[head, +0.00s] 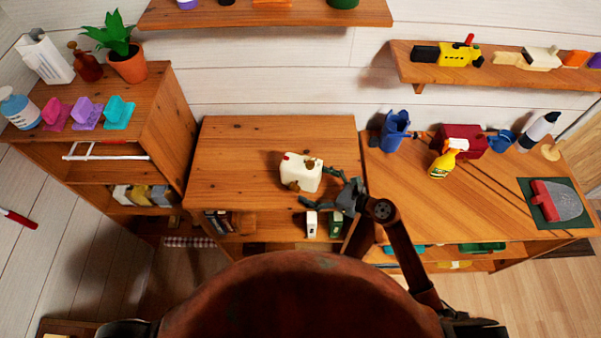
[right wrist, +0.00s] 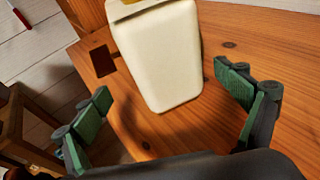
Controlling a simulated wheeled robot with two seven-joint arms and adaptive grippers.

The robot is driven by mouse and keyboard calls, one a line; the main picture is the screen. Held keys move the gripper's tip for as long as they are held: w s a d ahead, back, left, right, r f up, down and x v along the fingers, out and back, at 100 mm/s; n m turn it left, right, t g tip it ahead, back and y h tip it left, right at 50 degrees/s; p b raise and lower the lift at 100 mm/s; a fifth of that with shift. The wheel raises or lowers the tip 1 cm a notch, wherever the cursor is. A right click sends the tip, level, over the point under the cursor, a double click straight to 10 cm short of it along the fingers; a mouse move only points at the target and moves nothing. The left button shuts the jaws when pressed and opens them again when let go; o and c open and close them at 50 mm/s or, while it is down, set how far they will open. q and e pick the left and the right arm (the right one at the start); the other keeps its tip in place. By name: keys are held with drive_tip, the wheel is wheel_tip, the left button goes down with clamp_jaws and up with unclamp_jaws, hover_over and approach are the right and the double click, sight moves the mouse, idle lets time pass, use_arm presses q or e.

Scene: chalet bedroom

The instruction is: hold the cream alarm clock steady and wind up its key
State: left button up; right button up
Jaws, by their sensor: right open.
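The cream alarm clock (head: 302,176) stands on the middle wooden cabinet, near its front right part. It is a boxy cream body with small brown parts and a red spot on it. I cannot make out its key for certain. My right gripper (head: 322,188) is open at the clock's right side, its fingers pointing towards it. In the right wrist view the plain cream side of the clock (right wrist: 160,58) lies ahead, between and beyond the spread green-padded fingers (right wrist: 168,105). Neither finger appears to touch it. My left gripper is not in view.
The middle cabinet top (head: 235,150) is clear left of the clock. A left cabinet holds a potted plant (head: 128,62) and bottles. Shelves hang above.

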sight(304, 180)
drive_tip(key=shift+b+x, duration=0.5)
drive_tip(key=shift+x, duration=1.65)
